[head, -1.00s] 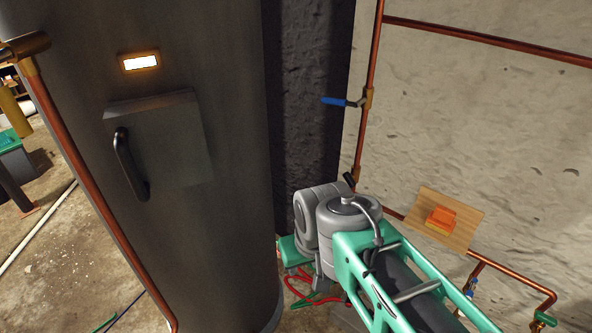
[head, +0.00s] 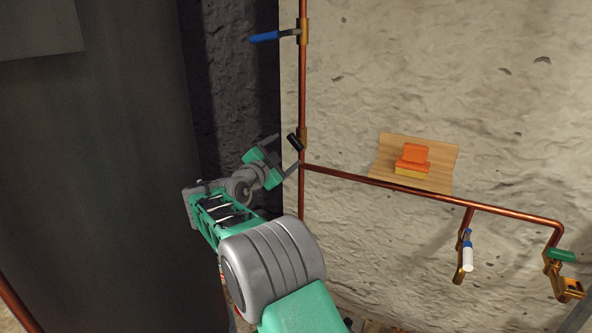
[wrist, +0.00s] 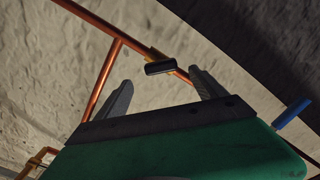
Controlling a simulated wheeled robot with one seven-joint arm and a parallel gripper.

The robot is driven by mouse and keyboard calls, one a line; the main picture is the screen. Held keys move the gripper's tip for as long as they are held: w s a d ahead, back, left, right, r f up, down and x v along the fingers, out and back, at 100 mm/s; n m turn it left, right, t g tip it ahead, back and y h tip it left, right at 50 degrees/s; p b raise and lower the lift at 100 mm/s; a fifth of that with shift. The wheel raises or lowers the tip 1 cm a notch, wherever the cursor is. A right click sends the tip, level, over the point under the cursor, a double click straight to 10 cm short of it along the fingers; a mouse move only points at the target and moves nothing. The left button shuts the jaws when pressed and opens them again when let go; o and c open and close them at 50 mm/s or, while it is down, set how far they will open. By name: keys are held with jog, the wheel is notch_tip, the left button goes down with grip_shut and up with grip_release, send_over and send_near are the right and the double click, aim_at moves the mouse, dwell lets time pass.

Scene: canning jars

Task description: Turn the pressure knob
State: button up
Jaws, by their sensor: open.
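A small black knob (head: 295,142) sits on a brass fitting of the vertical copper pipe, just above where a lower pipe branches off. I take it to be the pressure knob; no label is readable. My gripper (head: 283,153) is open and empty at the pipe, just left of the knob in the head view. In the wrist view the black knob (wrist: 160,68) appears between my two spread grey fingers (wrist: 160,80), beyond the green palm. I cannot tell whether a finger touches it.
A blue-handled valve (head: 272,37) is higher on the same pipe. A wooden board (head: 436,176) with an orange block (head: 414,155) is on the wall at right. White-handled (head: 468,257) and green-handled (head: 561,255) valves hang lower right. A dark metal tank (head: 95,190) fills the left.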

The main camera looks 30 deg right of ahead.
aim_at(294, 143)
jog(key=b+x, duration=0.1)
jog(key=x, duration=0.7)
jog(key=shift+s+r, duration=0.1)
jog(key=shift+r, duration=0.1)
jog(key=shift+c, duration=0.4)
jog(key=c, duration=1.3)
